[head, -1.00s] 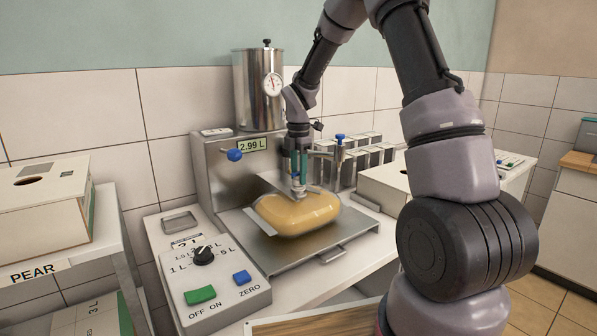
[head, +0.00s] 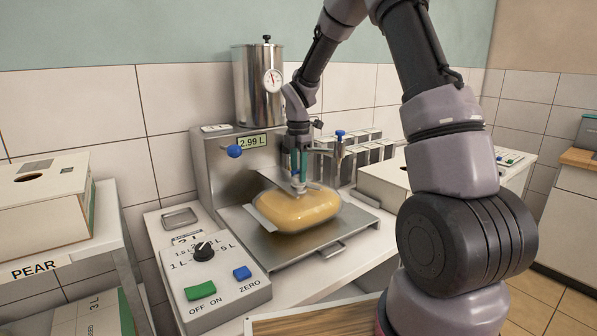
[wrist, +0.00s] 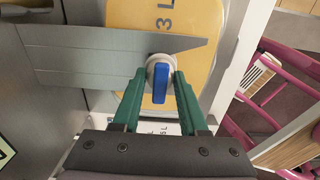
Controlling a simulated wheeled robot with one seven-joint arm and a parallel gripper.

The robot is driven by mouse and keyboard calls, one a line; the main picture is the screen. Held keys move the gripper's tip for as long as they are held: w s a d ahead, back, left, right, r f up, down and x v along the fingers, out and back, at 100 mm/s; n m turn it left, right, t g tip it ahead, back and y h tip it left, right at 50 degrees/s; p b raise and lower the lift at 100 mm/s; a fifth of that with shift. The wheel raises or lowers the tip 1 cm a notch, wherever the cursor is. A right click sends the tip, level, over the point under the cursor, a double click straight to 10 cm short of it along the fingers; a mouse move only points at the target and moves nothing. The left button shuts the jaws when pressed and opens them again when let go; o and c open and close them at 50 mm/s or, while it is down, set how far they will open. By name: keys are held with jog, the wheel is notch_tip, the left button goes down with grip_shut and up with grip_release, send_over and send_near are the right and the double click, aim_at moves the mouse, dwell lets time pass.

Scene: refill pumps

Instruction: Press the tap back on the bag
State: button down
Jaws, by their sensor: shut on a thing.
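The bag (head: 298,207), full and yellow, lies on the steel tray of the filling machine (head: 215,180). In the wrist view the bag (wrist: 190,18) shows "3 L" print. The tap (wrist: 160,80) has a blue lever on a round pale body and stands at the bag's near edge in that view. My gripper (wrist: 160,100) has its green fingers shut on the tap, one on each side. I cannot tell whether the tap is fully seated.
A grey metal plate (wrist: 115,55) lies across the bag beside the tap. The display (head: 251,142) reads 2.99 L. A control box (head: 210,270) with a dial and buttons is at front left. A PEAR box (head: 45,205) stands left; a pale box (head: 385,180) stands right.

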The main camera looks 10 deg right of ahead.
aim_at(298, 170)
jog(key=shift+f, duration=0.1)
jog(key=shift+c, duration=1.8)
grip_release()
notch_tip(298, 170, up, 16)
jog(key=s+d+r+m+t, duration=0.35)
jog(key=s+r+m, duration=0.55)
jog(key=s+m, duration=0.45)
jog(key=s+d+m+t+y, duration=0.2)
jog(key=s+m+t, duration=0.1)
jog(key=s+m, duration=1)
jog(key=shift+s+d+f+t, duration=0.15)
jog(key=shift+s+f+t, duration=0.2)
jog(key=shift+s, duration=0.5)
